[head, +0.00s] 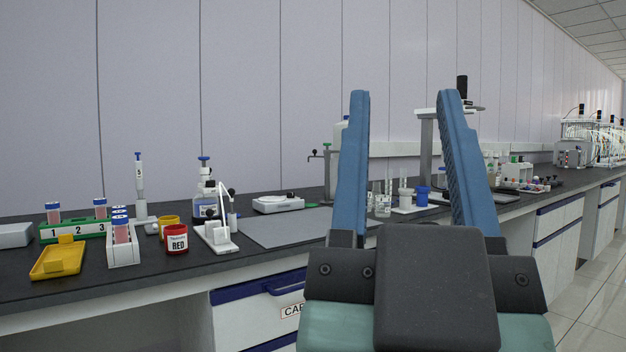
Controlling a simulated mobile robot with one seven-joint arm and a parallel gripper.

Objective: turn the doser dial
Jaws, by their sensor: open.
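My gripper (404,96) is in the near foreground, right of centre. Its two blue fingers point upward, wide apart, with nothing held between them. A bottle with a blue-topped dispensing head (205,192) stands at the back of the bench, left of my gripper. It may be the doser. A dial on it is too small to make out. A small white device with a black knob (218,232) stands just in front of the bottle and partly overlaps it. My gripper appears apart from both. My fingers and wrist hide part of the bench.
The dark bench (140,280) runs along the wall. A green numbered rack (75,230), a yellow tray (58,260), a red jar (176,239) and a pipette stand (141,190) are at left. A grey mat (285,229) is bare. Beakers and a stand are behind my fingers. Floor shows at right.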

